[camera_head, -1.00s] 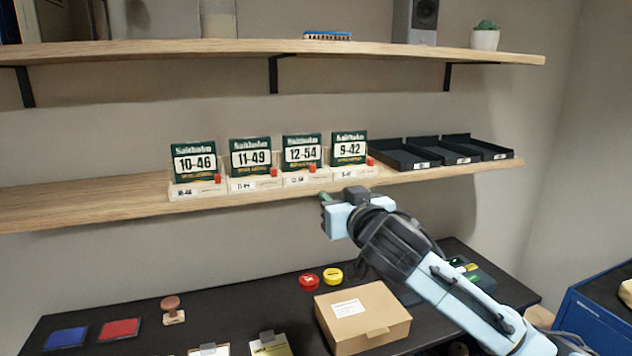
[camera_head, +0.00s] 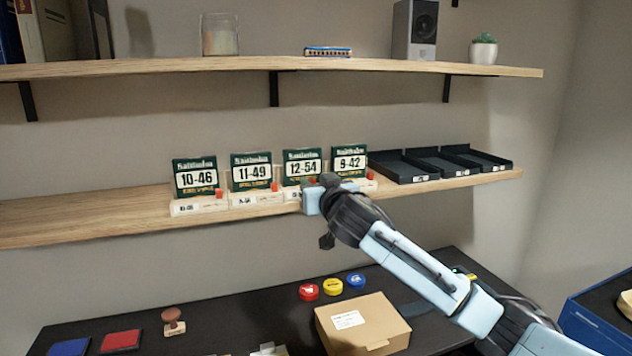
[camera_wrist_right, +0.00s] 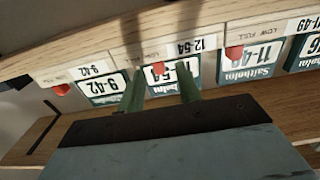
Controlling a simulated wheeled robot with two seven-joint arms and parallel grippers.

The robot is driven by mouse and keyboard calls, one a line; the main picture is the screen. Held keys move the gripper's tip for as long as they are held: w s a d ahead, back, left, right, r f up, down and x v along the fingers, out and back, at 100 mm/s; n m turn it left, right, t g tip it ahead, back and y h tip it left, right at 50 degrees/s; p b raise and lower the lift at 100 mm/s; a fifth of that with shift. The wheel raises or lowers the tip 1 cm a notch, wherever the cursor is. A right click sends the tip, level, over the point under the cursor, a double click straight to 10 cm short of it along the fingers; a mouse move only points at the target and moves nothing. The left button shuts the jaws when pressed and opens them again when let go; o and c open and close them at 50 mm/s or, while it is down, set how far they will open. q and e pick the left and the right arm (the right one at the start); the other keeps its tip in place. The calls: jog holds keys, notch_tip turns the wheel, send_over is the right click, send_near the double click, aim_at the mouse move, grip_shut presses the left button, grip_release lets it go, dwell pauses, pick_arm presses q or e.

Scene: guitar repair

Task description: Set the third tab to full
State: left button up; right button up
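The third tab is a small red tab (camera_wrist_right: 158,68) on the pale wooden stand marked 12-54 (camera_wrist_right: 205,43), below the dark green 12-54 card (camera_head: 303,165). In the right wrist view, which is upside down, it sits near the middle of its stand. My right gripper (camera_wrist_right: 161,72) is open, its two green fingers apart on either side of this tab; contact cannot be told. In the head view the gripper (camera_head: 316,190) covers part of the stand and hides the tab. My left gripper is not in view.
Neighbouring red tabs sit on the 11-49 stand (camera_wrist_right: 234,52) and 9-42 stand (camera_wrist_right: 62,89), close on both sides. Black trays (camera_head: 403,167) stand right on the same shelf (camera_head: 100,220). A cardboard box (camera_head: 362,323) and coloured round tins (camera_head: 333,287) are on the table below.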

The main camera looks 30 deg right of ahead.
jog(key=shift+w, duration=0.25)
jog(key=shift+c, duration=0.4)
grip_shut()
